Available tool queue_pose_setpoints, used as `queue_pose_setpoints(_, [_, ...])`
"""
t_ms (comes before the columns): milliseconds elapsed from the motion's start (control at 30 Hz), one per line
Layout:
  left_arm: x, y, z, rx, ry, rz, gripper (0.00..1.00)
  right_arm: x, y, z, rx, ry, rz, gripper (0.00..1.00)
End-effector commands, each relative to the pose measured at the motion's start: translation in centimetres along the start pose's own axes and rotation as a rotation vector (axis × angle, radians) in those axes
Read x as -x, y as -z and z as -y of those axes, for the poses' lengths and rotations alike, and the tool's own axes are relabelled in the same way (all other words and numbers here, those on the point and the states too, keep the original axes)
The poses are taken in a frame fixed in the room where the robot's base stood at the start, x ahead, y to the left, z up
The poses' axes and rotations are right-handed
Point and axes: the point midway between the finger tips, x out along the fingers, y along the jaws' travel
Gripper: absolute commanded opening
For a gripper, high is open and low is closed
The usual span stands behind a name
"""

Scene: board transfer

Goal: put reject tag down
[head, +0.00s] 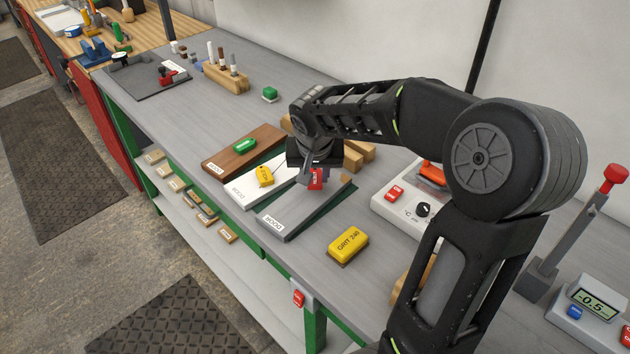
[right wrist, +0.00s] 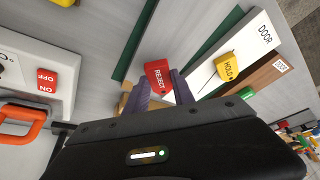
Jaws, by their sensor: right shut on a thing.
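The red reject tag (head: 317,180) is between the fingers of my right gripper (head: 312,176), over the far part of a grey board (head: 290,217). In the right wrist view the tag (right wrist: 157,76) shows its REJECT lettering between the two fingers (right wrist: 160,88). The gap between tag and board cannot be told. A white board (head: 250,193) beside it carries a yellow HOLD tag (head: 265,176). A brown board (head: 226,160) further left carries a green tag (head: 245,145). My left gripper is not in view.
A yellow grit block (head: 348,245) lies right of the grey board. A control box (head: 385,205) with a red switch and an orange-handled tool stands further right. Wooden blocks (head: 360,149) lie behind my gripper. The bench's front strip is mostly clear.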

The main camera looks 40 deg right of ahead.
Motion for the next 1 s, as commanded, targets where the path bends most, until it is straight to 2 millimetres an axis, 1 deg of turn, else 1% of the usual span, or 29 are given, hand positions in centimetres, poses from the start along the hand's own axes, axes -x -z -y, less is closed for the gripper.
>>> queue_pose_setpoints(100, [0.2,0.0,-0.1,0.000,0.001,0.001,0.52,-1.6,-0.8,-0.1,0.001,-0.004,0.004,0.00])
queue_pose_setpoints(200, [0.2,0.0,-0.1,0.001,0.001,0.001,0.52,-2.3,-1.0,-0.1,0.000,-0.002,0.003,0.00])
queue_pose_setpoints(433, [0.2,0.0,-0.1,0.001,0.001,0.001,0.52,-2.4,-1.0,-0.1,0.000,-0.001,0.001,0.00])
queue_pose_setpoints(567, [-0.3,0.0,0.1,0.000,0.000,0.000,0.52,-2.7,-1.2,0.0,0.000,-0.001,0.001,0.00])
queue_pose_setpoints(600, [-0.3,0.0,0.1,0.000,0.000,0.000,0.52,-2.7,-1.1,0.0,0.000,-0.001,0.001,0.31])
queue_pose_setpoints(867, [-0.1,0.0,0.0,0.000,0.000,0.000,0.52,-2.6,-1.1,0.0,0.000,-0.001,0.001,0.52])
queue_pose_setpoints(1000, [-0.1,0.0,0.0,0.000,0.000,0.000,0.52,-2.6,-1.1,0.0,0.000,-0.001,0.001,0.52])
